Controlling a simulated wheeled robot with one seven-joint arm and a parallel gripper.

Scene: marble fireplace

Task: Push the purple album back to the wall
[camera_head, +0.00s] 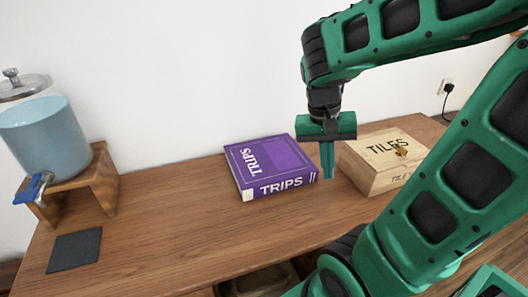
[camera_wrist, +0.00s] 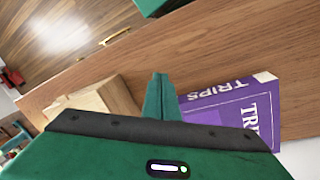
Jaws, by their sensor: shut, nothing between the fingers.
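The purple album (camera_head: 270,167), marked "TRIPS" on its cover and spine, lies flat on the wooden sideboard top (camera_head: 190,215). Its far edge is near the white wall (camera_head: 200,70); I cannot tell whether a gap is left there. My gripper (camera_head: 327,175) points down with its fingers shut and empty, just right of the album, between it and the wooden box. In the wrist view the album (camera_wrist: 235,115) lies right of the fingers (camera_wrist: 160,85), and part of it is hidden behind the gripper body. I cannot tell whether the fingers touch the album.
A wooden box marked "TILES" (camera_head: 375,165) stands close on the right of my gripper. A blue drink dispenser (camera_head: 45,135) on a wooden stand (camera_head: 95,185) and a dark square mat (camera_head: 75,250) are at the left. The top in front of the album is clear.

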